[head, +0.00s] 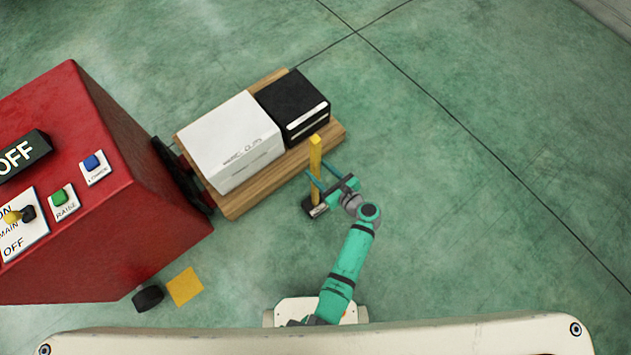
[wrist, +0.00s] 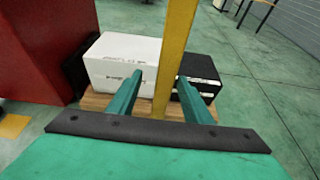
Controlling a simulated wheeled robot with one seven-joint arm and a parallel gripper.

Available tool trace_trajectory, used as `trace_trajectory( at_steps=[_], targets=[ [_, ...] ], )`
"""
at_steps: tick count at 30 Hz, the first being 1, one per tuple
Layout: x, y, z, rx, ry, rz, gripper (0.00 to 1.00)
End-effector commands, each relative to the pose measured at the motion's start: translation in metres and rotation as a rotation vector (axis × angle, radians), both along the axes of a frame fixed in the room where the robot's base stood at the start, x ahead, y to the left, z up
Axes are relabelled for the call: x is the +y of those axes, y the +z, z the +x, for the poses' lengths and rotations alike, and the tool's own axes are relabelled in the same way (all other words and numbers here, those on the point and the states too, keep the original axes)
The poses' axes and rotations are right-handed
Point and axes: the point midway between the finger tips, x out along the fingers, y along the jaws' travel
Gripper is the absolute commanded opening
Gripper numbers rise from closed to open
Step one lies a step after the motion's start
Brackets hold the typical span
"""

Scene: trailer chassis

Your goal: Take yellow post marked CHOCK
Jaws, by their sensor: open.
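The yellow post (head: 315,160) stands upright on a dark base block (head: 316,208) with a pale label, in front of the pallet; the label is too small to read. My gripper (head: 316,178) is open, with its two teal fingers reaching forward on either side of the post. In the wrist view the post (wrist: 176,55) rises between the two fingers (wrist: 165,92). I cannot tell whether either finger touches it. The base is hidden in the wrist view.
A wooden pallet (head: 250,195) carries a white box (head: 230,140) and a black box (head: 293,105) just behind the post. A red control cabinet (head: 150,190) stands at the left. A yellow floor patch (head: 185,287) lies near it. The floor at the right is clear.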

Motion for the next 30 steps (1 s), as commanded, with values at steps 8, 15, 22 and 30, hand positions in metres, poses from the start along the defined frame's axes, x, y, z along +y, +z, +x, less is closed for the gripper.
trace_trajectory(
  at_steps=[8, 15, 22, 30],
  targets=[
    [0.013, -0.009, 0.020, -0.002, -0.001, -0.002, 0.45],
    [0.021, -0.019, 0.044, -0.001, -0.002, -0.003, 0.45],
    [0.031, -0.027, 0.061, -0.001, -0.007, -0.003, 0.45],
    [0.032, -0.028, 0.062, -0.001, -0.006, -0.003, 0.43]
  ],
)
